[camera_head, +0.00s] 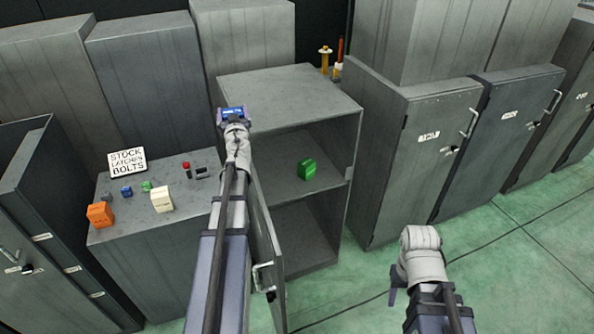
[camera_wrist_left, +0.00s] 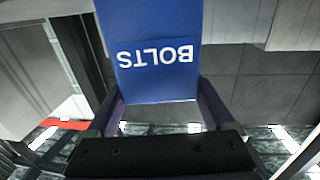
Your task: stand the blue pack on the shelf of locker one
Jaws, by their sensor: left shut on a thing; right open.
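The blue pack (camera_head: 232,112) is in my left gripper (camera_head: 232,122), which is shut on it. The left wrist view shows the pack (camera_wrist_left: 155,50) between the fingers, its white "BOLTS" lettering upside down. In the head view it appears by the top left edge of the open locker (camera_head: 290,90); its exact height above the top is hard to tell. The locker's shelf (camera_head: 285,165) bears a green pack (camera_head: 307,169). I cannot read a locker number. My right gripper (camera_head: 394,286) is low at right, open, mostly hidden by its wrist.
The locker door (camera_head: 266,255) stands open, beside my left arm. A low cabinet at left bears an orange pack (camera_head: 100,214), a cream pack (camera_head: 162,199), small blocks and a sign (camera_head: 127,161). Closed lockers (camera_head: 415,150) stand at right. Green floor is clear at lower right.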

